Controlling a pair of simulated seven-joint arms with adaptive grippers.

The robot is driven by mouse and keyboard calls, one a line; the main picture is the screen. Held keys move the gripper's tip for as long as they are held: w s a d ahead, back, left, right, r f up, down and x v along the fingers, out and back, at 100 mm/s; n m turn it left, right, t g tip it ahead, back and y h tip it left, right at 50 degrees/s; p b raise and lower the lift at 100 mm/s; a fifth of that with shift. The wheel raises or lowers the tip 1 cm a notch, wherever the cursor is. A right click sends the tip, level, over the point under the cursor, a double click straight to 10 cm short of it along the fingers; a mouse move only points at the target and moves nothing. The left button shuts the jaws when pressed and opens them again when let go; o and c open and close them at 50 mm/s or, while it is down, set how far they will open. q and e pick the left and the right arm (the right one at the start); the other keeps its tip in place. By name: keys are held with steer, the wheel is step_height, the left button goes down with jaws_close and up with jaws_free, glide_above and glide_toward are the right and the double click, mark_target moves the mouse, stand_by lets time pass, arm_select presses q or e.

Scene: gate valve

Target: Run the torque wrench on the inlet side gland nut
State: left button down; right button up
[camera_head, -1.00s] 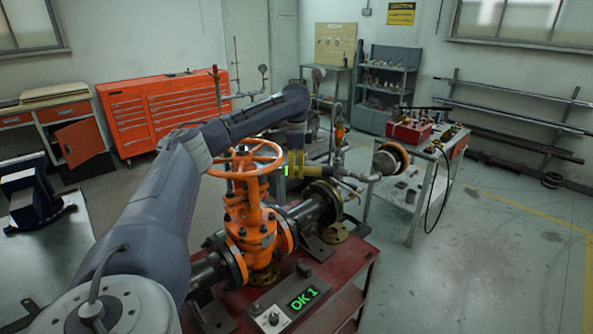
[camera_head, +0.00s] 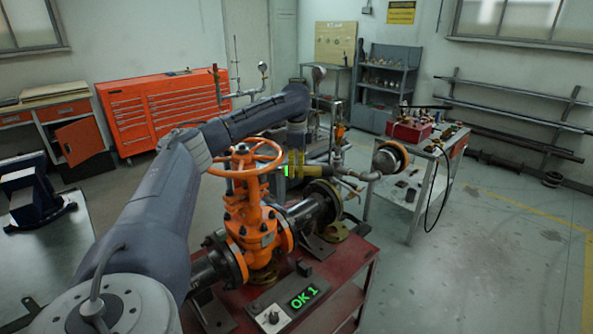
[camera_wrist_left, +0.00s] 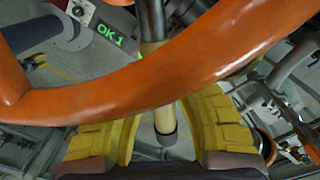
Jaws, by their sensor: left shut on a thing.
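The orange gate valve (camera_head: 255,225) stands on a red bench with its handwheel (camera_head: 262,157) on top. My left arm reaches over behind the handwheel, and my left gripper (camera_head: 294,164) points down there. In the left wrist view, the yellow finger pads of the gripper (camera_wrist_left: 165,118) flank the wrench's shaft (camera_wrist_left: 164,121), and the orange handwheel rim (camera_wrist_left: 130,100) crosses in front. I cannot make out the gland nut or whether the wrench touches it. My right gripper is not in view.
A control box (camera_head: 292,302) on the red bench (camera_head: 345,285) shows "OK 1" in green. Dark flanged pipe (camera_head: 318,205) runs to the right of the valve. A grey cart (camera_head: 405,205) with tools stands farther right.

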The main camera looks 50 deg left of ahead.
arm_select(q)
steer(key=shift+f, duration=0.25)
stand_by(0.9)
steer(key=shift+r, duration=0.35)
stand_by(0.9)
steer(key=shift+r, duration=1.1)
steer(key=shift+w+d, duration=0.1)
steer(key=w+d, duration=0.9)
steer(key=d, duration=0.1)
steer(key=shift+w, duration=0.3)
stand_by(1.1)
steer(key=shift+f, duration=0.15)
